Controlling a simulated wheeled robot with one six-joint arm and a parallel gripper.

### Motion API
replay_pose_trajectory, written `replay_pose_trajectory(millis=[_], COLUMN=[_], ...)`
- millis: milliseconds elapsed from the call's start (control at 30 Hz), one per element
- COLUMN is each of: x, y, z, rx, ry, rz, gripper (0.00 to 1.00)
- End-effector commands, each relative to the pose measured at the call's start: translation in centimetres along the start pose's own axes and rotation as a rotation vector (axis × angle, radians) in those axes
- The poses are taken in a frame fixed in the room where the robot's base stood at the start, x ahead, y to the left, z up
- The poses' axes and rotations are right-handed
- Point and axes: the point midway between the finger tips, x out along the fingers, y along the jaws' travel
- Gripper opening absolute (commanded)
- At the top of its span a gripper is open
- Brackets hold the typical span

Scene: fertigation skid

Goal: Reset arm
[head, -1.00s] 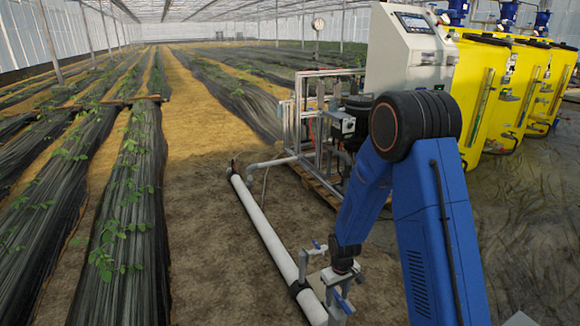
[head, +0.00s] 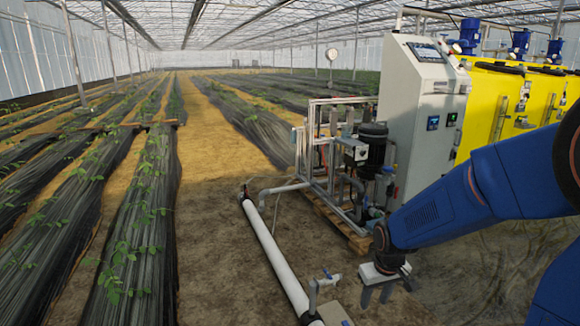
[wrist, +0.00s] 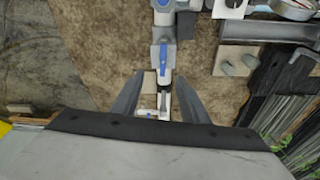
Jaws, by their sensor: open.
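My gripper (head: 377,297) is at the end of my blue arm at the lower right of the head view, pointing down over the soil. It stands to the right of a grey valve with a blue handle (head: 329,274) and apart from it. In the wrist view my gripper (wrist: 160,77) shows two grey fingers spread apart, with nothing seen held between them. A grey valve body with a blue lever (wrist: 163,58) appears below and between the fingers in that view.
A white pipe (head: 272,250) runs along the ground to the valve. The pump frame (head: 325,160), grey control cabinet (head: 415,115) and yellow tanks (head: 490,110) stand beyond my arm. Covered crop rows (head: 140,220) lie at the left, with bare soil between.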

Motion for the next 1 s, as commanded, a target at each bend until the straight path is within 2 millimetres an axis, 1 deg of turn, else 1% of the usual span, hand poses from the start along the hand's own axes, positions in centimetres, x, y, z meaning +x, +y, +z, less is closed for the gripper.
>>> replay_pose_trajectory(millis=[33,100,400,700,1000], x=[-1.2,-2.7,-8.3,-13.1,-16.9], y=[0.1,0.2,0.5,0.5,0.2], z=[0.5,1.2,4.7,8.9,13.5], rx=[0.009,0.021,0.067,0.115,0.162], ry=[0.013,0.025,0.076,0.125,0.177], rz=[0.003,0.005,0.015,0.025,0.034], gripper=[0.41,0.41,0.41,0.41,0.41])
